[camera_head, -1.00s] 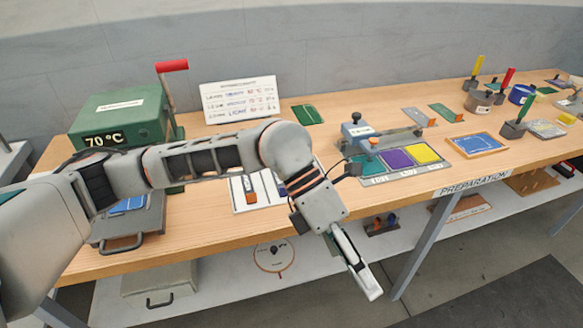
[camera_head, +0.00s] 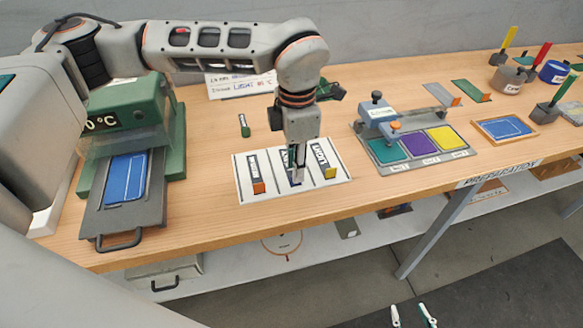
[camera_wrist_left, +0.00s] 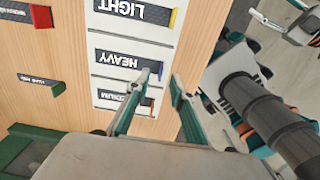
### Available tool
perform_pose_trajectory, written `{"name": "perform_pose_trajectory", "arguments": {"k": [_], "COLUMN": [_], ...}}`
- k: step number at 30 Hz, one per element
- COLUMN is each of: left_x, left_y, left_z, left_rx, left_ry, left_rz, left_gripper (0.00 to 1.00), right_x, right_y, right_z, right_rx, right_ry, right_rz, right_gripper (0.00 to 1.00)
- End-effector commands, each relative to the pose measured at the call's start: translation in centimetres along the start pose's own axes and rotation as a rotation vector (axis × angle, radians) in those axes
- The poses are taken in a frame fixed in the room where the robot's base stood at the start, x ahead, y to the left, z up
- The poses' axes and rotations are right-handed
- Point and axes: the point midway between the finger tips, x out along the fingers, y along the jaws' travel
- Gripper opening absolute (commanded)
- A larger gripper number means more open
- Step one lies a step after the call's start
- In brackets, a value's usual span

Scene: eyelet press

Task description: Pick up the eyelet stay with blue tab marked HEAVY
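The eyelet stay marked HEAVY is a dark strip (camera_wrist_left: 118,60) in the middle slot of a white tray (camera_head: 244,189). In the left wrist view its blue tab (camera_wrist_left: 159,72) shows at one end, partly behind a fingertip. In the head view the gripper covers most of it. My left gripper (camera_head: 297,178) points down over the middle slot. In the left wrist view its fingers (camera_wrist_left: 166,78) are apart, near the tab end, with nothing between them. My right gripper (camera_head: 413,316) shows at the bottom edge, fingertips apart and empty, away from the table.
The stay marked LIGHT, yellow tab (camera_head: 331,173), and one with an orange tab (camera_head: 259,188) flank the middle slot. A green 70 °C press (camera_head: 130,105) stands left. A blue fixture (camera_head: 377,112) with coloured squares stands right. Bare wood lies before the tray.

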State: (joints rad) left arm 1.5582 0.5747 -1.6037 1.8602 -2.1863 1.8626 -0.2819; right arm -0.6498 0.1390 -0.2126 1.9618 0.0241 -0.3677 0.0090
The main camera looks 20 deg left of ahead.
Motion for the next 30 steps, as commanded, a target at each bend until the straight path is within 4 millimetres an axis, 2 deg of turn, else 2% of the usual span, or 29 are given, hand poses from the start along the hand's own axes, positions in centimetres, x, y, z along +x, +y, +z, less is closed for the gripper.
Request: {"name": "perform_pose_trajectory", "arguments": {"k": [4, 9, 16, 17, 19, 30], "left_x": [2.2, 3.7, 3.8, 3.8, 3.8, 3.8], "left_y": [-0.2, -0.2, -0.1, -0.1, -0.1, -0.1], "left_z": [0.0, 0.1, 0.1, 0.1, 0.1, 0.1], "left_rx": [0.0, 0.001, 0.001, 0.001, 0.001, 0.001], "left_ry": [0.002, 0.0, -0.001, -0.001, -0.001, -0.001], "left_rz": [-0.003, -0.002, -0.001, -0.001, -0.001, -0.001], "left_gripper": [0.23, 0.23, 0.23, 0.18, 0.0, 0.0], "right_x": [-0.3, -0.4, -0.4, -0.4, -0.4, -0.4], "right_y": [0.1, 0.1, 0.1, 0.1, 0.1, 0.1], "right_z": [-0.6, -0.7, -0.7, -0.7, -0.7, -0.7], "right_rx": [-0.001, -0.001, -0.001, -0.001, -0.001, -0.001], "right_ry": [0.001, 0.001, 0.001, 0.001, 0.001, 0.002], "right_rz": [0.0, 0.0, 0.0, 0.0, 0.001, 0.001], "right_gripper": [0.4, 0.4, 0.4, 0.4, 0.4, 0.4]}}
